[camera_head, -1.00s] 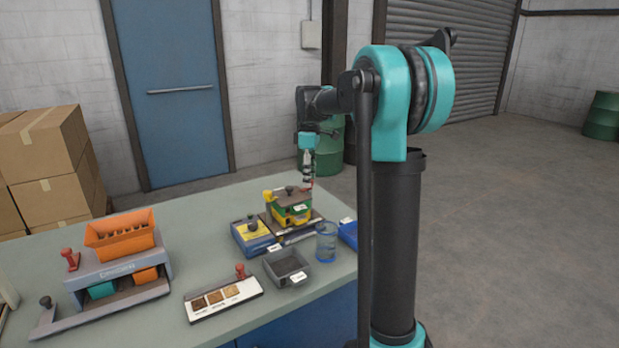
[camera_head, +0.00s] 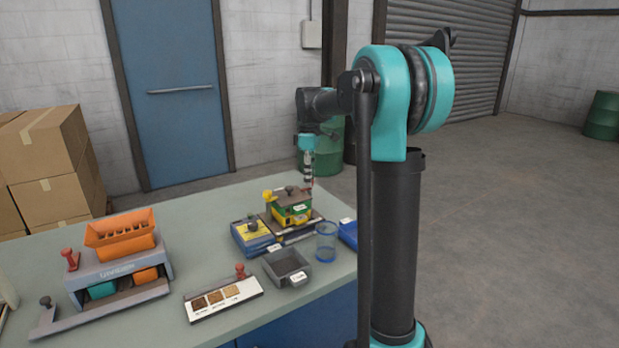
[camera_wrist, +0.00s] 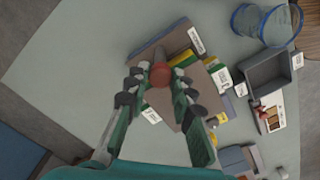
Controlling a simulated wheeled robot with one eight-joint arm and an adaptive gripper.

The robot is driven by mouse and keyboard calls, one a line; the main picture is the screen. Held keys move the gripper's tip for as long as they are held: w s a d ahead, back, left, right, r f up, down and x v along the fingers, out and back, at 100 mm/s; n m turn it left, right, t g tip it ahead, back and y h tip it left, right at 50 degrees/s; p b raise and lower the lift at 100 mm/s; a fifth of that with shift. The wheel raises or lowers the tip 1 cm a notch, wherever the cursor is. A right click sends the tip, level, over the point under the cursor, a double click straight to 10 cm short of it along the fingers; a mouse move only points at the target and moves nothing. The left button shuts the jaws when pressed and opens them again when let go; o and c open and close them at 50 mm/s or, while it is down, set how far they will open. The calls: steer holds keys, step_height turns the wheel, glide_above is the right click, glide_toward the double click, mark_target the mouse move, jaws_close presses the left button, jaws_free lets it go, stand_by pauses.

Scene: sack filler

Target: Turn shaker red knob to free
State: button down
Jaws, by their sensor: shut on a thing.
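The shaker (camera_head: 291,209) is a small green and yellow unit with a grey top, on a dark base near the far right end of the table. In the wrist view its grey top (camera_wrist: 191,98) is seen from above. The red knob (camera_wrist: 160,74) sits between my fingertips. My gripper (camera_wrist: 160,80) is shut on the knob, with a finger on each side. In the head view my gripper (camera_head: 309,178) points down at the shaker's right side, and the knob is too small there to read its setting.
A blue and yellow box (camera_head: 251,237) stands just left of the shaker. A grey tray (camera_head: 286,269) and a blue transparent cup (camera_head: 326,243) are in front. An orange-hopper unit (camera_head: 121,252) stands at the left. The table's middle left of the box is clear.

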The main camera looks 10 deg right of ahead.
steer(key=m, duration=0.4)
steer(key=shift+m, duration=0.4)
steer(key=m, duration=0.4)
steer(key=shift+m, duration=0.3)
steer(key=m, duration=0.4)
steer(key=shift+m, duration=2.1)
steer(key=c, duration=1.3)
jaws_free()
steer(key=shift+r, duration=0.1)
